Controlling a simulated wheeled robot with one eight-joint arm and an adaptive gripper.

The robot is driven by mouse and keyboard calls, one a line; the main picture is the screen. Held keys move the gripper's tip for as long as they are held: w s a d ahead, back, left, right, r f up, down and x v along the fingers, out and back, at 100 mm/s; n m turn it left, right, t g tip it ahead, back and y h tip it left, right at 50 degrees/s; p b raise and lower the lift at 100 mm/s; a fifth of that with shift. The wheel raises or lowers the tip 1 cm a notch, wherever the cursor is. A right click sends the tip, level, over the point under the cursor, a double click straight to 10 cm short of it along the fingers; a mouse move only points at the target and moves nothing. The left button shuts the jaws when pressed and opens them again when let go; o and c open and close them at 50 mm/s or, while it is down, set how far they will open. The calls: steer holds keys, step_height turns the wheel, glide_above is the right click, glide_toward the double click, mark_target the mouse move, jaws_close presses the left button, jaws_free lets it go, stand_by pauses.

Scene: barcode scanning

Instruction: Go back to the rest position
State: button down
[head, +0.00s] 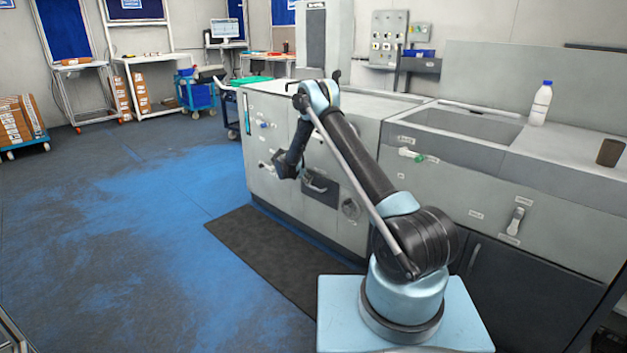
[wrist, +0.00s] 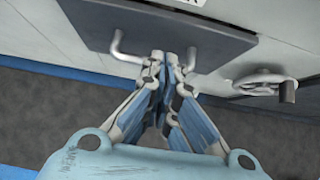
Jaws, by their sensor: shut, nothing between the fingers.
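My gripper (wrist: 167,62) is shut and empty in the wrist view. Its fingertips point at a dark panel (wrist: 165,28) with a metal handle (wrist: 124,50) on the grey cabinet front. I cannot tell whether the fingertips touch the handle. In the head view my arm rises from its light blue base, bends at the top and reaches down, so that the wrist end (head: 285,164) hangs beside the cabinet front. The fingers are too small to make out there.
The grey counter (head: 262,180) with a sink (head: 465,122) runs along the right. Open blue floor (head: 130,230) spreads left, with carts and boxes (head: 22,120) at the back.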

steer(key=v, duration=0.7)
steer(key=s+d+r+m+g+y, duration=0.1)
steer(key=s+d+r+m, duration=0.4)
steer(key=s+d+r, duration=0.55)
steer(key=s+d+r+m+g+y, duration=0.1)
steer(key=s+d+r+m, duration=0.55)
steer(key=r, duration=0.75)
steer(key=s+d+r+m+g+y, duration=0.1)
steer(key=s+d+m, duration=0.25)
steer(key=s, duration=0.65)
steer(key=s+d+r+m, duration=0.2)
steer(key=s+d, duration=0.3)
steer(key=s, duration=0.4)
steer(key=s+d+r+m+g+y, duration=0.1)
steer(key=s+d+m, duration=0.25)
steer(key=s, duration=0.65)
steer(key=s+f+m+y, duration=0.1)
steer(key=s+f+m, duration=0.2)
steer(key=s, duration=0.5)
steer(key=s+d+f+m+y, duration=0.1)
steer(key=s+f+m, duration=0.2)
steer(key=s, duration=0.6)
step_height(320, 180, down, 2)
steer(key=shift+s+f+m, duration=0.25)
steer(key=shift+m, duration=0.1)
steer(key=shift+d, duration=0.1)
